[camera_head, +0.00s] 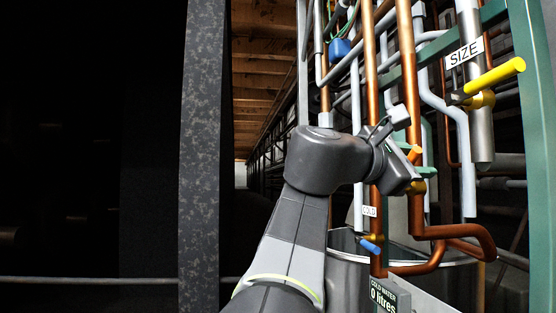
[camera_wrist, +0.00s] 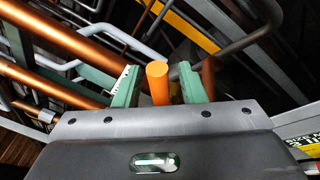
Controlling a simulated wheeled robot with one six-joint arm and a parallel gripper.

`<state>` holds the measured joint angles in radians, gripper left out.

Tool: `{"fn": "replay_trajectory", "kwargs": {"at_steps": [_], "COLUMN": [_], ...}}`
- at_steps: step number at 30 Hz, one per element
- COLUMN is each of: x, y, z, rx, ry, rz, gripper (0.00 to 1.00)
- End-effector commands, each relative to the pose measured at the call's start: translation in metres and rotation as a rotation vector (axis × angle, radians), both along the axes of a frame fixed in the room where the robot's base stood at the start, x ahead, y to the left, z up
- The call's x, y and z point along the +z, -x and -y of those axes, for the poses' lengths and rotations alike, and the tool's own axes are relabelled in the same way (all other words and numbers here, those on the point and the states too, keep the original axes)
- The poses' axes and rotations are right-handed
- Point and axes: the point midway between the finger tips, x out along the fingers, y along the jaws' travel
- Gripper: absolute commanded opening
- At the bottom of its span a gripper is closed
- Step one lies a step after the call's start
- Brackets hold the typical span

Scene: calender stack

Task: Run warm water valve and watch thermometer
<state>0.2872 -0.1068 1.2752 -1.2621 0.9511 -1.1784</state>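An orange valve handle (camera_head: 414,153) sits on a copper pipe (camera_head: 408,95) right of centre in the head view; its label is hidden. It may be the warm water valve. My gripper (camera_head: 413,160) is at this handle. In the wrist view, the orange handle (camera_wrist: 158,83) stands between the two green fingers of my gripper (camera_wrist: 160,85), with a visible gap on each side. The fingers are open and look apart from the handle. I cannot make out a thermometer in either view.
A blue handle (camera_head: 371,246) sits below a "COLD" label (camera_head: 369,211). A yellow handle (camera_head: 495,76) is by a "SIZE" label (camera_head: 465,52). A "COLD WATER 0 litres" display (camera_head: 383,297) and a metal tank (camera_head: 345,270) are below. Pipes crowd my gripper; a column (camera_head: 203,150) stands left.

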Motion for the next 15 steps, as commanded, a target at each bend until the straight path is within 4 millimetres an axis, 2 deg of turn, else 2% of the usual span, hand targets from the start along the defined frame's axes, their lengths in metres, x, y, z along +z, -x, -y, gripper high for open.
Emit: {"fn": "replay_trajectory", "kwargs": {"at_steps": [12,13,15], "x": [-0.0002,-0.0002,-0.0002], "y": [-0.0028,-0.0028,-0.0028], "z": [0.0069,0.0068,0.0068], "rx": [0.0,0.001,0.001], "ry": [0.0,-0.001,-0.001], "rz": [0.001,0.001,0.001], "gripper": [0.37,0.35,0.21]}}
